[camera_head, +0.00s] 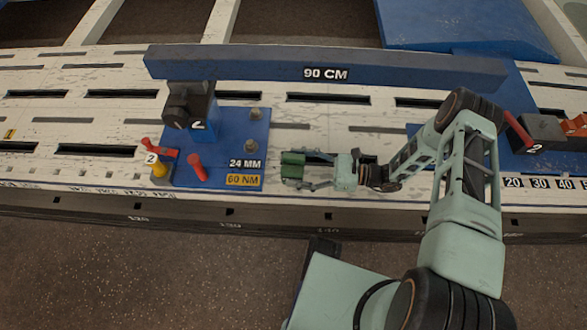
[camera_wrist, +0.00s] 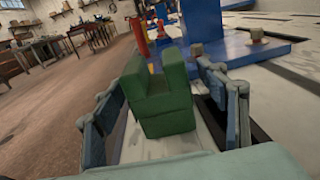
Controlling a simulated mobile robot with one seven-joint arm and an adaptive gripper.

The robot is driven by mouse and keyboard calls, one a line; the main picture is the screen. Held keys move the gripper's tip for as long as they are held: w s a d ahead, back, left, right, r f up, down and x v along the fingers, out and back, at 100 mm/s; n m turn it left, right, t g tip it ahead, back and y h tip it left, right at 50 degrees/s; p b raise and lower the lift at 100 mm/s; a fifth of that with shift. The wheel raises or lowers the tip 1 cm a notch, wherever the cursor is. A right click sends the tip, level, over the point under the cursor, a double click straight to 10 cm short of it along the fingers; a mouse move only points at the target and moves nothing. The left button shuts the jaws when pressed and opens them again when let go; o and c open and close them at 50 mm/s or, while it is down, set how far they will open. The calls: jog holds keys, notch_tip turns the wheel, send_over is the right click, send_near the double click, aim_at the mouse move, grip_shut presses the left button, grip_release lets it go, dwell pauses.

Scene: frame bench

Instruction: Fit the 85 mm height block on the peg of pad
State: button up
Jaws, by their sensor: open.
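A green block (camera_head: 292,164) with a notch in its top is on the pale bench, just right of a blue base plate (camera_head: 225,140). No size mark shows on the block. In the wrist view the block (camera_wrist: 160,95) stands between the two fingers of my gripper (camera_wrist: 158,72), with a gap on each side. My gripper (camera_head: 300,170) is open, reaching left from the arm with its fingers around the block. The base plate bears the labels 24 MM and 60 NM. I cannot tell which part is the pad's peg.
A long blue beam (camera_head: 325,70) marked 90 CM runs behind. The slotted bench has another blue plate at the right, partly behind my arm.

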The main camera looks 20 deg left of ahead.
jog(key=x, duration=0.4)
jog(key=b+x, duration=0.1)
jog(key=x, duration=0.1)
jog(key=shift+s+a+r, duration=0.2)
jog(key=shift+r, duration=0.15)
grip_shut()
dwell(0.6)
